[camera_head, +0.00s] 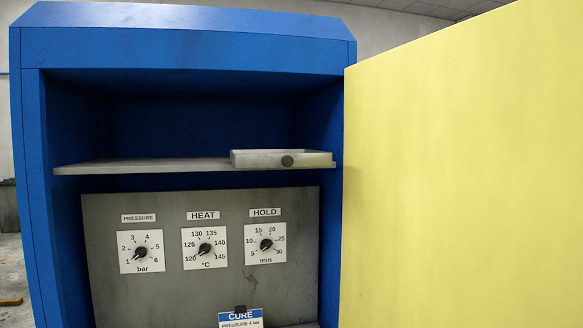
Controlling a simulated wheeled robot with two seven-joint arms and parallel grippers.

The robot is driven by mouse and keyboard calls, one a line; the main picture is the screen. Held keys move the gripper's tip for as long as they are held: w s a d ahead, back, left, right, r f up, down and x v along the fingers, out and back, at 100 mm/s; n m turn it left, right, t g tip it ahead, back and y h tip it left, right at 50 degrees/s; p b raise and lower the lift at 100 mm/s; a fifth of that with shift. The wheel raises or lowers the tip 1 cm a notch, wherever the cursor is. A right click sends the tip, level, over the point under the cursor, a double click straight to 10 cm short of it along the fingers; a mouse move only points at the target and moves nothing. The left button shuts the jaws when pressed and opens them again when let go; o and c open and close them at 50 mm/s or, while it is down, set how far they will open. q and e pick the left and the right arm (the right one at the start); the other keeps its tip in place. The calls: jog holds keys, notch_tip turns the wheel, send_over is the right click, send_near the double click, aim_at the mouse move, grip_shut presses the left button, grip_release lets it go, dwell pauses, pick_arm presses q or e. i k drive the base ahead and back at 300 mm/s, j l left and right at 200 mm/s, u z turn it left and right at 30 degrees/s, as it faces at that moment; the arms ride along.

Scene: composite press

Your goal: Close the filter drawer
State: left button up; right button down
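Neither of my grippers is in view.
A large yellow door (465,170) stands open on the right and fills that side. Below the shelf, a grey panel (110,290) carries the pressure dial (141,252), heat dial (205,249) and hold dial (266,245). A CURE card (241,319) stands at the bottom.

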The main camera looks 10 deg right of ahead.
aim_at(257, 159)
jog(key=i+j+z, duration=0.1)
jog(key=j, duration=0.25)
jog(key=i+j+z, duration=0.25)
jog(key=i+j, duration=0.15)
jog(key=j, duration=0.35)
jog(key=i+j+z, duration=0.1)
jog(key=j, duration=0.3)
jog(key=i+j+z, duration=0.1)
jog(key=j, duration=0.3)
jog(key=i+j+z, duration=0.15)
jog(key=j, duration=0.25)
